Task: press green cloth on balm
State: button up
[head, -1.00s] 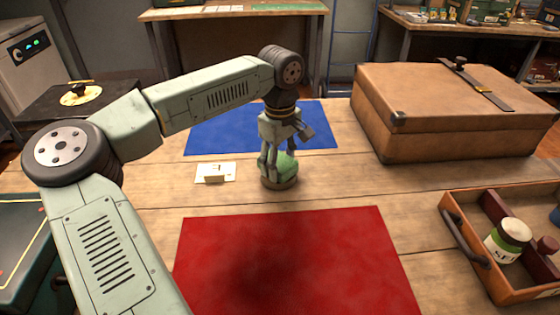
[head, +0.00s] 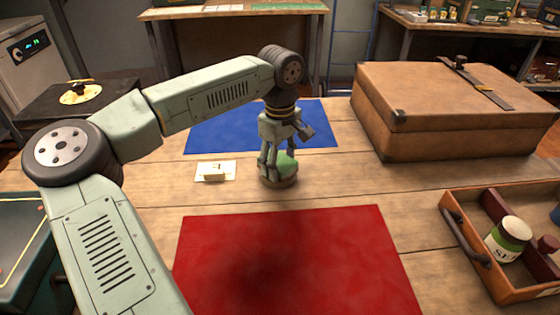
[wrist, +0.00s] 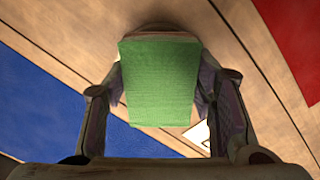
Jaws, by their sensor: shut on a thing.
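My gripper (head: 277,168) points down over the wooden table, with its fingers on either side of the green cloth (head: 286,161). In the wrist view the cloth (wrist: 160,82) is a flat green block between the two fingers. Directly under it is a low, round brown dish or tin (head: 280,183), perhaps the balm. Its rim shows just past the cloth's far edge in the wrist view (wrist: 160,29). The cloth and fingers hide its top, so I cannot tell how firmly the cloth touches it.
A small card (head: 215,171) lies left of my gripper. A blue mat (head: 215,132) lies behind and a red mat (head: 300,260) in front. A brown case (head: 450,120) stands back right.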

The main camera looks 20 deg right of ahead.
aim_at(280, 161)
jog(key=shift+r+p, duration=2.4)
jog(key=shift+r, duration=1.1)
